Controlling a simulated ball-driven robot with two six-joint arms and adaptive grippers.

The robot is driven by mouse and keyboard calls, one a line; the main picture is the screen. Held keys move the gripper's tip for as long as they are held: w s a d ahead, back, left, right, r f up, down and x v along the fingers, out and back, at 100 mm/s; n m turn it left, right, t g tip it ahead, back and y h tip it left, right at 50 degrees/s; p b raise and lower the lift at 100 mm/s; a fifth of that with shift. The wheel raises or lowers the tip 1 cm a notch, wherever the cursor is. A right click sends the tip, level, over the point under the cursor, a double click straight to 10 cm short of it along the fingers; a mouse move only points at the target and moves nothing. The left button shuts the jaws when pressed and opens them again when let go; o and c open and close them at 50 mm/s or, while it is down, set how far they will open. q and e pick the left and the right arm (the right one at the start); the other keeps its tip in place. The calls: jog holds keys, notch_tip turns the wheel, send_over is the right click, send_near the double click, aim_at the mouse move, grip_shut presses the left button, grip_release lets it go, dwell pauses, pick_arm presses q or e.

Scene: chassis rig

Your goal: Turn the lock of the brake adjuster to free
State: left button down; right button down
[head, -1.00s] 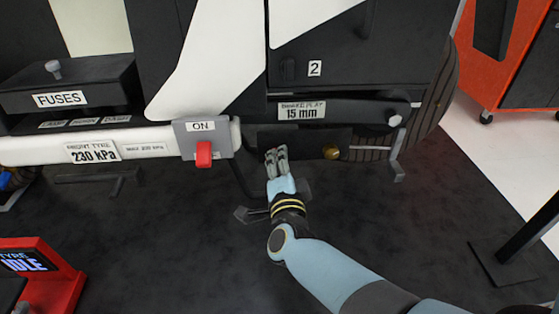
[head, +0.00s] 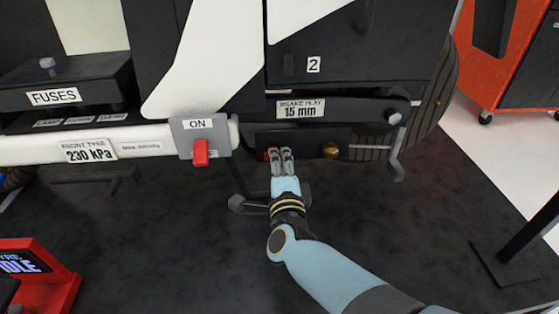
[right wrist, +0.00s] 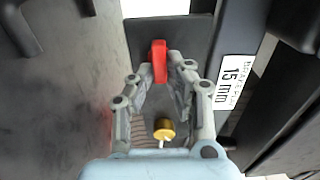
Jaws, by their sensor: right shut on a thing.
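The brake adjuster is a dark plate (head: 302,138) under the "BRAKE PLAY 15 mm" label (head: 300,109), with a brass knob (head: 330,151) at its right. The red lock lever (right wrist: 158,61) stands between the fingertips of my right gripper (right wrist: 161,72) in the right wrist view. In the head view my right gripper (head: 281,154) is at the left part of the plate, and its fingers hide most of the lever. The gripper is shut on the lever. The brass knob also shows between the finger bases (right wrist: 164,129). My left gripper is not in view.
A grey switch plate marked "ON" (head: 199,125) with a red lever (head: 201,153) is left of the gripper. A crank rod (head: 397,150) hangs at the right, before a tyre (head: 438,98). The dark floor below is mostly clear.

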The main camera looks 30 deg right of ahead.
jog(key=shift+f, duration=0.1)
jog(key=c, duration=1.3)
grip_release()
